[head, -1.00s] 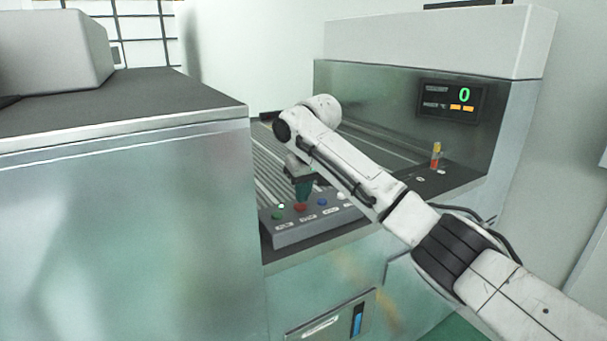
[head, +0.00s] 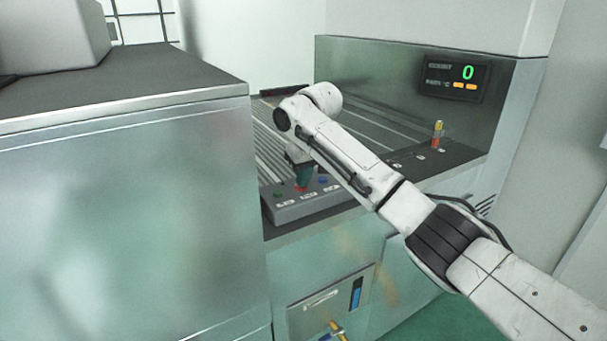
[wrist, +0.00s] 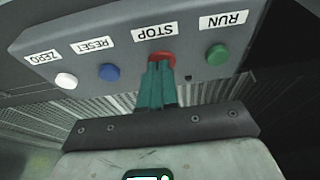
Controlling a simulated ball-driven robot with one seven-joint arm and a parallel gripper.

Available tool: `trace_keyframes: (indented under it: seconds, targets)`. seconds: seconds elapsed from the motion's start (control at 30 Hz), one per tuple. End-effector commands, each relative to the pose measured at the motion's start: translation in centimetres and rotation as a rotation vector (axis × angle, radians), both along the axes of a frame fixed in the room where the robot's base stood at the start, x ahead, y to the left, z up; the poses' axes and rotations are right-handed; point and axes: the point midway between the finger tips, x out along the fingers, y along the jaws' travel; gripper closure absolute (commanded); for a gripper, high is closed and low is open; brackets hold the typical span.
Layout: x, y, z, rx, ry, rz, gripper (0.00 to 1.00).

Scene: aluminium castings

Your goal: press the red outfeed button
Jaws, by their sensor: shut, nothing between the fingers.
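The red button (wrist: 163,55) is on a grey control box (head: 320,208), over the label STOP, which appears upside down in the wrist view. My gripper (wrist: 157,66) is shut and empty, its teal fingers pointing at the red button. The fingertips overlap the button's near edge in the wrist view. In the head view, my gripper (head: 303,184) stands upright right over the red button (head: 300,189), which is mostly hidden. The fingertips are at or very close to the button; I cannot tell whether it is pressed in.
Beside it are a green RUN button (wrist: 217,55), a blue RESET button (wrist: 108,72) and a white ZERO button (wrist: 66,81). A ribbed bed (head: 268,150) lies behind the box. A display (head: 453,78) shows 0. A large metal cabinet (head: 130,220) stands at left.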

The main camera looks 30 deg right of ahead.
Motion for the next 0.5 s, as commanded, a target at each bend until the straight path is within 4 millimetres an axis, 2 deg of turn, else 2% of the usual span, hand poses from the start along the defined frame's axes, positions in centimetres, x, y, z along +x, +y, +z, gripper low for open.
trace_keyframes:
  seconds: [0.03,0.17,0.27,0.5]
  targets:
    - [-0.4,0.1,-1.4,0.006,0.023,-0.001,1.00]
    - [-0.4,0.1,-1.1,0.006,0.025,-0.001,1.00]
    - [-0.3,0.1,-0.3,0.004,0.024,-0.001,1.00]
    - [0.0,0.3,3.1,0.003,0.013,0.001,1.00]
